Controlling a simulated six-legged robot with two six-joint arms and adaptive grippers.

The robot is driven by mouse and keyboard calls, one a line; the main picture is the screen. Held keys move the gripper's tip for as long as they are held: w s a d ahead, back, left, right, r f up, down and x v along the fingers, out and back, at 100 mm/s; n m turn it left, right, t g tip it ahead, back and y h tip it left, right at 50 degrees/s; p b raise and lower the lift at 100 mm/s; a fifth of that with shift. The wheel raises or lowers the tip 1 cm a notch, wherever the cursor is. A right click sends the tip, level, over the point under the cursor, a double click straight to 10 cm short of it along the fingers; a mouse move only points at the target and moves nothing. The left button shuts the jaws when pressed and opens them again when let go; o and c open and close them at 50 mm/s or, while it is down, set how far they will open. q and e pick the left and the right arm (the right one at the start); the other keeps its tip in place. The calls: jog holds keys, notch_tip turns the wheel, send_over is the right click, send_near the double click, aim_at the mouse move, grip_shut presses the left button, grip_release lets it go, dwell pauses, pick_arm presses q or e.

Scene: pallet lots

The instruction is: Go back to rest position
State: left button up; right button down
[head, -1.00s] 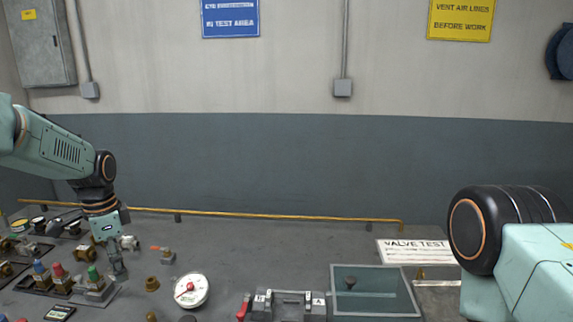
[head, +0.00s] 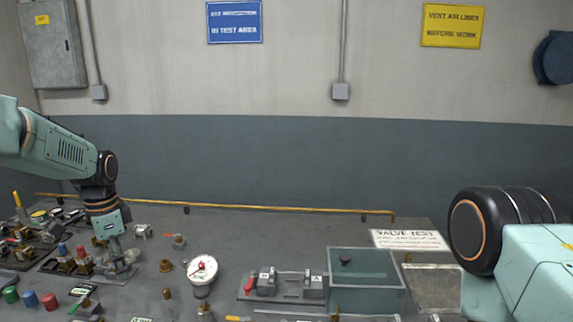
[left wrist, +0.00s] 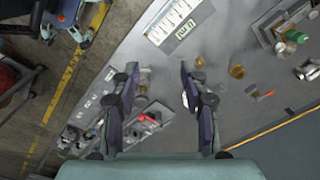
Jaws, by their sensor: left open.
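My left gripper (head: 117,258) hangs over the left part of the grey bench in the head view, pointing down. In the left wrist view its two fingers (left wrist: 158,95) are spread apart with nothing held between them. Beyond the fingers, the bench and a fixture with a red handle (left wrist: 148,120) show. My right arm (head: 510,240) is folded at the right edge of the head view, and its gripper is out of the picture.
Valves with coloured caps (head: 75,258) crowd the bench's left. A white dial gauge (head: 202,267), a red-handled clamp fixture (head: 285,284) and a grey-green box (head: 366,299) stand along the front. A yellow rail (head: 270,209) runs along the back.

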pick_arm(q)
jog(key=s+d+f+n, duration=0.1)
jog(key=s+d+f, duration=0.2)
jog(key=s+f, duration=0.3)
jog(key=s+d+f+n, duration=0.2)
jog(key=s+d+f, duration=0.1)
jog(key=f, duration=0.5)
jog(key=s+d+f+n, duration=0.1)
jog(key=s+d+f, duration=0.35)
jog(key=f, duration=0.25)
jog(key=s+d+f+n, duration=0.2)
jog(key=s+n, duration=0.1)
jog(key=s, duration=1)
jog(key=s+d+f+n, duration=0.15)
jog(key=s+n, duration=0.25)
jog(key=s, duration=1)
notch_tip(320, 180, down, 18)
jog(key=w+b, duration=0.1)
jog(key=b, duration=1.6)
jog(key=shift+m+b, duration=0.3)
jog(key=shift+b, duration=0.05)
pick_arm(e)
notch_tip(320, 180, down, 18)
jog(key=shift+w, duration=0.3)
pick_arm(q)
jog(key=shift+r, duration=0.15)
pick_arm(e)
jog(key=shift+d+r, duration=0.15)
